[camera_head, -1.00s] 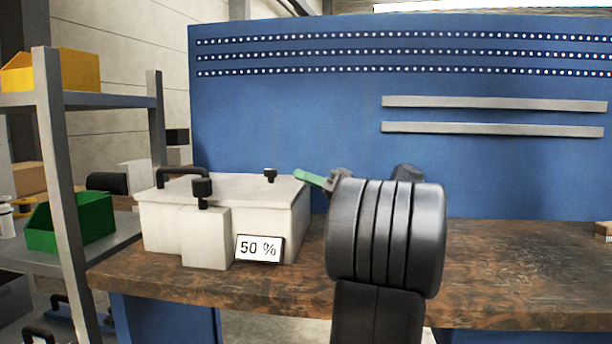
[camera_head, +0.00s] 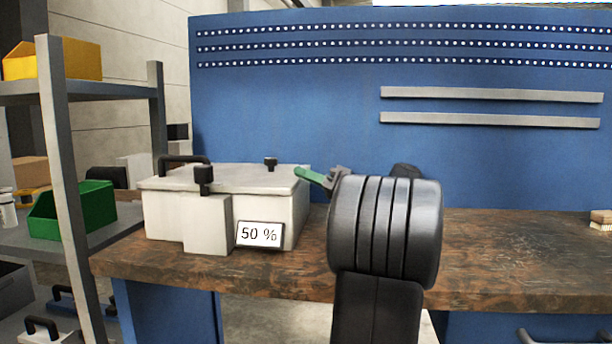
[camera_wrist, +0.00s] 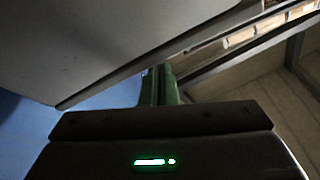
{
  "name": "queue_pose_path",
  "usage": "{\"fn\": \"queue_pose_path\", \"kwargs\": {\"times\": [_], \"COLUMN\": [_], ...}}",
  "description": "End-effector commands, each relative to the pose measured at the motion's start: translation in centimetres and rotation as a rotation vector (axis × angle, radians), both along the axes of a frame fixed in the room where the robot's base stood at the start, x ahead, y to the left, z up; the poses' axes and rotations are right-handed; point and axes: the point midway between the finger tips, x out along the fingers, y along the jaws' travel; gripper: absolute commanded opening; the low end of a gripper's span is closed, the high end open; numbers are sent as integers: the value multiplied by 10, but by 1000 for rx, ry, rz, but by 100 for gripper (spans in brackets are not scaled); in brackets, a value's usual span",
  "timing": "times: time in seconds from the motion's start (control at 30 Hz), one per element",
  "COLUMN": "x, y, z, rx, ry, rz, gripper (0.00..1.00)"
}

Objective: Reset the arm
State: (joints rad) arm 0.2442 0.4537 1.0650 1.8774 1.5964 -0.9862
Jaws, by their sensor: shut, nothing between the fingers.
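My gripper (camera_head: 310,174) shows as green fingers beside the right end of the white box's lid in the head view. The fingers point left. My black arm rises in front of the bench and hides part of it. In the wrist view the green fingers (camera_wrist: 160,85) are together with nothing between them. The white box (camera_head: 165,220) stands on the bench, with a lid, a black handle, black knobs and a "50 %" sign (camera_head: 260,235). Whether the fingers touch the box cannot be told.
The brown workbench (camera_head: 500,265) is clear to the right of my arm, up to a small brush-like object (camera_head: 601,220). A blue panel (camera_head: 290,110) stands behind it. A shelf (camera_head: 60,180) with a green bin (camera_head: 75,212) and a yellow bin (camera_head: 55,62) is at left. A grey surface (camera_wrist: 120,35) is close in the wrist view.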

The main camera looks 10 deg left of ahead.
Motion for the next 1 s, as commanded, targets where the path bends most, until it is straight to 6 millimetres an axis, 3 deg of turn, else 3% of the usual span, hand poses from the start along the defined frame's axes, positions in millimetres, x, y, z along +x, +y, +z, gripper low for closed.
{"fn": "queue_pose_path", "kwargs": {"times": [0.03, 0.3, 0.5, 1.0], "x": [0, -8, -13, -17], "y": [-5, -48, -67, -64], "z": [-13, -20, -23, -18], "rx": [-13, -5, -1, -7], "ry": [21, 15, 7, 6], "rz": [5, -2, -1, 8], "gripper": [0, 0, 0, 0]}}
